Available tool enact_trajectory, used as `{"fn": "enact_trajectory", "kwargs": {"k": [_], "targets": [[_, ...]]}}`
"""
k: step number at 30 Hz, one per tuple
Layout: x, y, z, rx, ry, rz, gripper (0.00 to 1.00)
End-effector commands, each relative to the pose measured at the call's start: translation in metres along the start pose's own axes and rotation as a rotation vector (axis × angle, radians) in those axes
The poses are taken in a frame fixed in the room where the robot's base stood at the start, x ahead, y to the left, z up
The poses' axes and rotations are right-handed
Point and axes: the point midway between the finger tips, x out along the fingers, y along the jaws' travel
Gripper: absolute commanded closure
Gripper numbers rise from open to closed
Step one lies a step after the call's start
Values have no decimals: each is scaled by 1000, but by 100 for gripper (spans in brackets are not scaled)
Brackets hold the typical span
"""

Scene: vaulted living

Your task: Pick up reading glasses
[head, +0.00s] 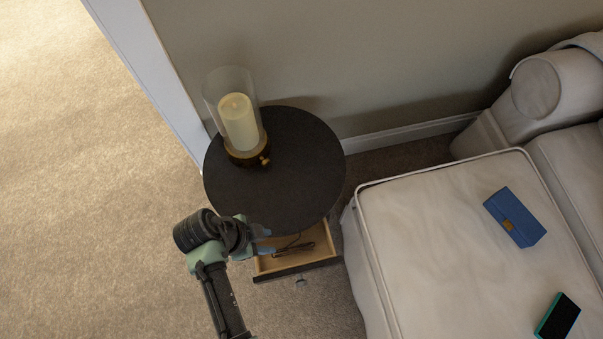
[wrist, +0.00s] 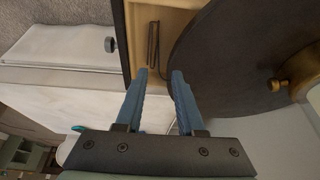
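The reading glasses appear as a dark, thin, folded shape (head: 296,248) lying in the open drawer (head: 270,264) of the round side table (head: 300,180). In the wrist view the same dark shape (wrist: 152,45) lies on the drawer's pale wood floor, just beyond my fingertips. My gripper (wrist: 160,73) is open, with its two blue fingers apart and nothing between them. In the head view my gripper (head: 265,242) is at the drawer's left side, by the tabletop edge. The tabletop overhangs the back of the drawer.
A candle in a glass holder (head: 238,122) stands on the tabletop. The drawer knob (head: 300,283) sticks out in front. A pale sofa (head: 440,230) stands close on the right, bearing a blue box (head: 514,217) and a phone (head: 558,316). Carpet on the left is clear.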

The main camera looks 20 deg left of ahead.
Motion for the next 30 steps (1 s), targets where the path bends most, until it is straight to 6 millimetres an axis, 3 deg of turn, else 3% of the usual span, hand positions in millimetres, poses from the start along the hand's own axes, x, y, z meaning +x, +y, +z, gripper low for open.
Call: {"fn": "enact_trajectory", "kwargs": {"k": [3, 12, 20, 30], "targets": [[17, 13, 5, 9, 13, 33, 62], [70, 13, 4, 11, 12, 32, 62], [89, 13, 3, 11, 11, 28, 62], [135, 16, 1, 10, 11, 28, 62]]}}
